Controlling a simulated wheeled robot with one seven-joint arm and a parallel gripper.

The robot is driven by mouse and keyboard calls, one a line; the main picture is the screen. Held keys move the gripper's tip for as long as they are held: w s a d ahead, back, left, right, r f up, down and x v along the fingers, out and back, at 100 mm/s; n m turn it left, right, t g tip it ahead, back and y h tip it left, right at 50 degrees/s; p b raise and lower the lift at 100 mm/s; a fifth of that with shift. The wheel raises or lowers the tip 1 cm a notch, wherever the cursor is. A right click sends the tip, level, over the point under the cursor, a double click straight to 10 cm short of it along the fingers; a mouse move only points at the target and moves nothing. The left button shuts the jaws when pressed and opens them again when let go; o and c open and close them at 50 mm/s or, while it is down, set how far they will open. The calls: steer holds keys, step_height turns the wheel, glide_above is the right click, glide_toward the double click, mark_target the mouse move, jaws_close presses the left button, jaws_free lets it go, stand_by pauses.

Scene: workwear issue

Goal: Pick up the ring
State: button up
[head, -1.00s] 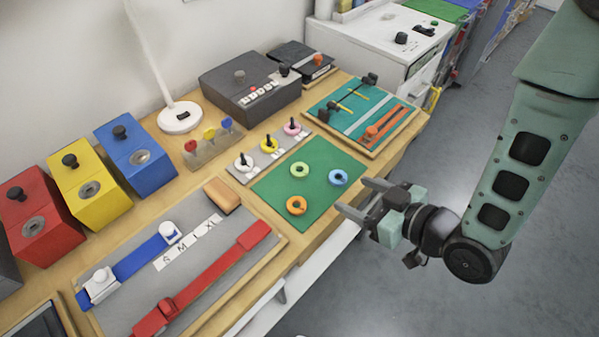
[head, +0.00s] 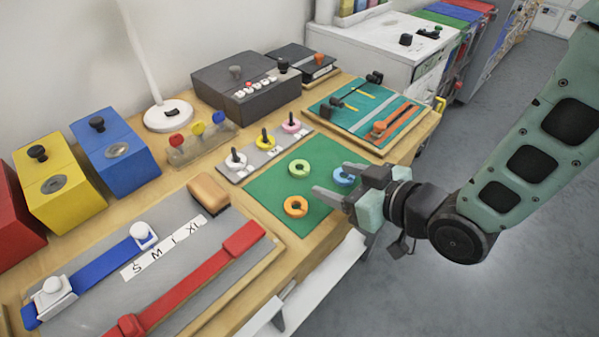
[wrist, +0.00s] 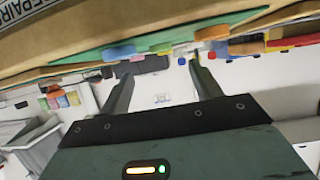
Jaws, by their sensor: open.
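Three loose rings lie flat on the green mat (head: 268,192): an orange ring (head: 296,206), a yellow-green ring (head: 299,169) and a blue ring (head: 344,177). White (head: 236,160), yellow (head: 266,142) and pink (head: 291,126) rings sit around upright pegs on a grey board. My gripper (head: 329,179) is open and empty at the mat's right side. In the head view its fingers point left, one near the orange ring and the other over the blue ring's edge. The wrist view shows both fingers apart (wrist: 160,70), with small coloured pieces beyond them.
A grey tray (head: 190,262) with blue and red straps lies front left. A teal board (head: 365,118) with tools is behind the mat. Coloured boxes, a lamp (head: 168,115) and a dark case (head: 245,88) line the back. Free floor lies right of the table.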

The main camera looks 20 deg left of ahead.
mark_target(296, 166)
steer(key=shift+x, duration=4)
steer(key=shift+s+a+r, duration=0.1)
steer(key=shift+r, duration=0.05)
steer(key=c, duration=1)
